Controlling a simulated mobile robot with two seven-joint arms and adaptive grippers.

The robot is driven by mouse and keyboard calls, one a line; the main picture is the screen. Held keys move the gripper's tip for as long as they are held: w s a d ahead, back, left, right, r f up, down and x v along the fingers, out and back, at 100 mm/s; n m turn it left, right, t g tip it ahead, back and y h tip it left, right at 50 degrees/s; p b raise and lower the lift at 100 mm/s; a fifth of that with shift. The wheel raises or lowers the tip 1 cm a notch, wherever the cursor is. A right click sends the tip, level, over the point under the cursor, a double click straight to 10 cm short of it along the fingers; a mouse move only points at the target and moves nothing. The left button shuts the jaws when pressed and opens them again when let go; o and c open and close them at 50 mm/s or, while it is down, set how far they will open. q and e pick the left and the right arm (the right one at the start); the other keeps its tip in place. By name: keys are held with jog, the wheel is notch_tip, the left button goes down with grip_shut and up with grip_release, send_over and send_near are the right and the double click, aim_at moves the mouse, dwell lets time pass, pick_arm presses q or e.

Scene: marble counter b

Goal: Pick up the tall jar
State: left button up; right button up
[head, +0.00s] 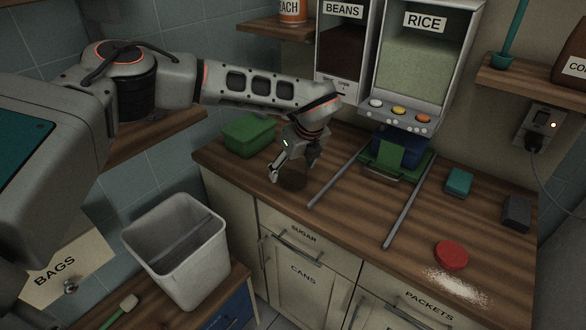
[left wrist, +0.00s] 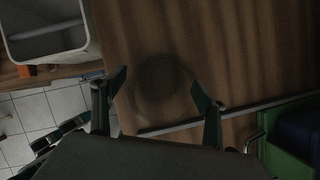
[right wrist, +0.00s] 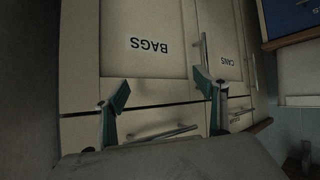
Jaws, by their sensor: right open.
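The tall jar (head: 293,182) is a dark, see-through brown shape on the wooden counter near its front left edge, partly hidden by my left gripper. In the left wrist view it is a faint round outline (left wrist: 162,92) seen from above. My left gripper (head: 292,171) points down over the jar. Its fingertips (left wrist: 160,76) are spread at either side of the round outline, and I cannot tell whether they touch it. My right gripper (right wrist: 162,88) is open and empty, in front of cabinet fronts, and is outside the head view.
A green box (head: 249,136) stands behind the left gripper. Two grey rails (head: 338,177) run forward from the dispenser (head: 413,70), with a green tray (head: 398,165) between them. A red lid (head: 451,255) lies near spilled white powder. A white bin (head: 180,250) stands front left.

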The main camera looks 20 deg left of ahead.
pick_arm(q)
jog(key=c, duration=1.2)
jog(key=shift+c, duration=0.4)
pick_arm(e)
jog(key=shift+s+f, duration=0.2)
jog(key=shift+f, duration=0.1)
